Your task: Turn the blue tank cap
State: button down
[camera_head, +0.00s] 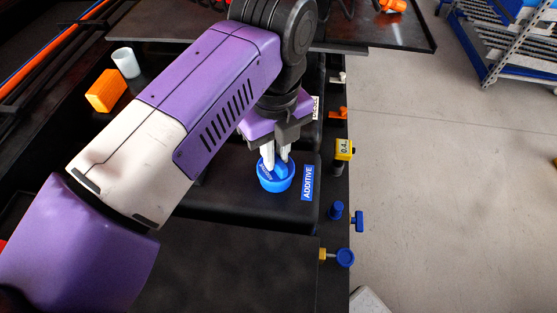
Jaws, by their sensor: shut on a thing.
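The blue tank cap (276,183) sits on a black tank (235,200), left of a blue label (307,183) that reads ADDITIVE. My gripper (275,163) points down at the cap from above. Its two pale fingers are shut on the raised grip in the middle of the cap. My purple and white arm reaches in from the lower left and hides part of the tank behind it.
Blue knobs (345,257), a yellow tag (344,149) and an orange valve handle (339,113) line the right edge. An orange block (106,91) and a white cup (125,62) stand at the upper left. Open floor lies to the right.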

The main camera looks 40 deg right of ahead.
jog(key=shift+n, duration=1)
jog(key=c, duration=1.3)
grip_release()
jog(key=shift+f, duration=0.1)
